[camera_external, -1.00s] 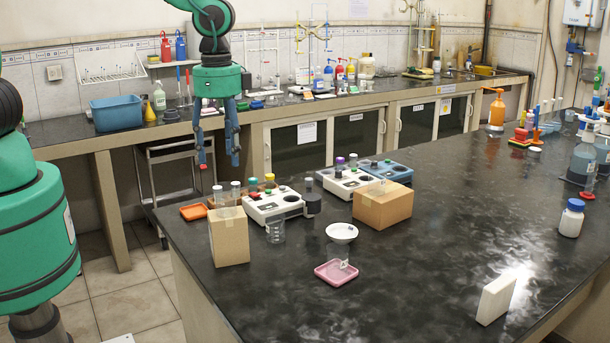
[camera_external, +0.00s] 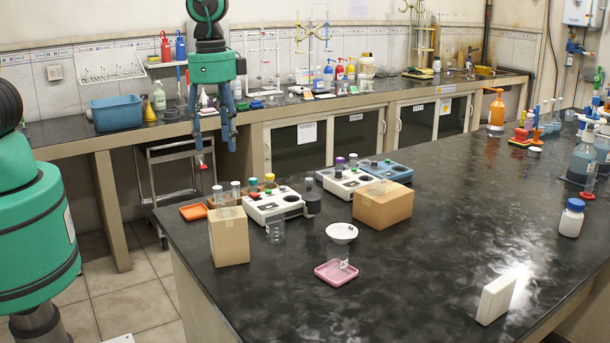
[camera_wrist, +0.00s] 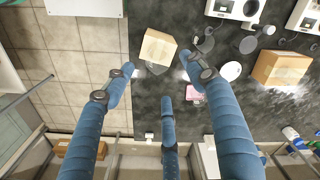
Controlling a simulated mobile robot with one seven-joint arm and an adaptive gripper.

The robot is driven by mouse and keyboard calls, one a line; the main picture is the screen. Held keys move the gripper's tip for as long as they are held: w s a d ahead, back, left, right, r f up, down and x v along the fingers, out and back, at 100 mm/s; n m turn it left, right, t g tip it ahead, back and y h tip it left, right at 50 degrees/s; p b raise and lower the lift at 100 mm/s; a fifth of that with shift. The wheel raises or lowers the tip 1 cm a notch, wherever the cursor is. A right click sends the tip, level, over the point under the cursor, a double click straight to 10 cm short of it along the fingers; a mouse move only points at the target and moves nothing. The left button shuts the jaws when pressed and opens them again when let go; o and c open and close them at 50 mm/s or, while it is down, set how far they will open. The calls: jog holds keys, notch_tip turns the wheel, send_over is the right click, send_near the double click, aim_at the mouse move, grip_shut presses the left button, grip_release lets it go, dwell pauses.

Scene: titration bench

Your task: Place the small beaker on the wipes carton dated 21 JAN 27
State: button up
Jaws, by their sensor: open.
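A small clear beaker (camera_external: 275,230) stands on the black bench, just right of a tall brown carton (camera_external: 229,240). A wider brown carton (camera_external: 383,207) lies further right. No date is readable on either carton. The wrist view shows the tall carton (camera_wrist: 158,48) just beyond my fingertips and the wide carton (camera_wrist: 276,68) at the right; the beaker is hard to make out there. My gripper (camera_external: 214,146) is open and empty, with blue fingers pointing down, above and left of the tall carton in the outside view. Its spread fingers also fill the wrist view (camera_wrist: 160,82).
A white instrument (camera_external: 272,204) with vials stands behind the beaker, and a white-and-blue one (camera_external: 345,183) further back. A white dish (camera_external: 342,232) sits above a pink tray (camera_external: 335,274). A white block (camera_external: 496,299) stands front right. The bench's middle right is clear.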

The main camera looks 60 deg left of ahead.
jog(key=s+a+r+n+t, duration=0.1)
jog(key=s+a+r+n, duration=0.1)
jog(key=a+r, duration=0.45)
jog(key=s+a+r+n+t, duration=0.1)
jog(key=s+a+r+n, duration=0.15)
jog(key=a+r, duration=0.45)
jog(key=s+a+r+n+t, duration=0.3)
jog(key=s+a+r+n, duration=0.1)
jog(key=s+a+r, duration=0.5)
jog(key=s+a, duration=0.2)
jog(key=s, duration=0.2)
jog(key=shift+s+r, duration=0.15)
jog(key=shift+s, duration=0.25)
notch_tip(320, 180, down, 9)
jog(key=b, duration=0.9)
